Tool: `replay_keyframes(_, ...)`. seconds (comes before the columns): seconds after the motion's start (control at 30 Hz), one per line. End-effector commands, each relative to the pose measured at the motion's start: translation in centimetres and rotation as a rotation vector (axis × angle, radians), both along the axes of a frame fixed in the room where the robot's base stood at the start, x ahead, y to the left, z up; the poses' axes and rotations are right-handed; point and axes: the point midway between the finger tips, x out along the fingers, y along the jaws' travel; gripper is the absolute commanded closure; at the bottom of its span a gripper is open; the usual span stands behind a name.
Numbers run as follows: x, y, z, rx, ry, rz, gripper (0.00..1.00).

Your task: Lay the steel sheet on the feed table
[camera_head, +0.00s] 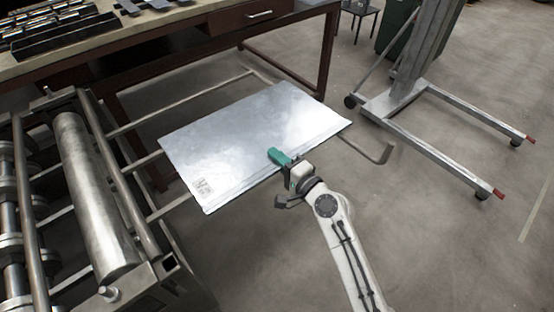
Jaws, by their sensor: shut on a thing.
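The steel sheet (245,125) is a flat, shiny grey rectangle with a small printed mark near its left corner. My gripper (277,156), with green fingers, is shut on the sheet's near edge, right of its middle. The feed table (170,205) is a frame of grey bars reaching right from the roller machine. The sheet lies over its bars and hides much of them; a bent bar end shows past the sheet's right side. I cannot tell whether the sheet touches the bars.
The roller machine (95,200) stands at the left. A brown workbench (215,45) with tools on top runs behind the sheet. A wheeled lift (400,100) with long legs stands at the right, near a green bin (396,30). The floor at lower right is clear.

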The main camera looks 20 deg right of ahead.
Motion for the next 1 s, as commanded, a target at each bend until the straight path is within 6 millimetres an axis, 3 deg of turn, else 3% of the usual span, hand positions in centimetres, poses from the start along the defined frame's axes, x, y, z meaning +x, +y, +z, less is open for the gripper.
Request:
replay_keyframes(0.4, 0.09, -0.04, -0.22, 0.000, -0.007, -0.002, 1.00)
replay_keyframes(0.43, 0.01, -0.01, -0.45, 0.000, -0.002, 0.000, 0.91)
replay_keyframes(0.7, 0.00, -0.01, -0.34, 0.001, -0.002, 0.000, 0.67)
replay_keyframes(1.0, 0.00, -0.09, -0.47, -0.001, -0.001, -0.002, 0.67)
